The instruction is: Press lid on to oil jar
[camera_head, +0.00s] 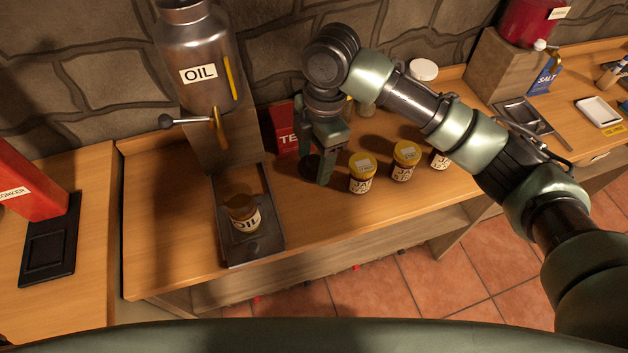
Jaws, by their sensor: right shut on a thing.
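The oil jar (246,223) is a small jar with a white OIL label. It stands upright, with no lid visible on it, on the dark tray (262,250) below the metal oil dispenser (190,50). My right gripper (322,178) points down over the table, to the right of the tray and behind the oil jar. It is shut on a dark round thing (309,168) that looks like a lid, partly hidden by the fingers. The gripper is apart from the jar. My left gripper is not in view.
Yellow-lidded jars (361,173) (405,162) stand right of the gripper, with another partly behind my arm. A red box (285,130) stands behind the gripper. The dispenser's tap (217,122) overhangs behind the jar. The table (160,215) is clear left of the tray.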

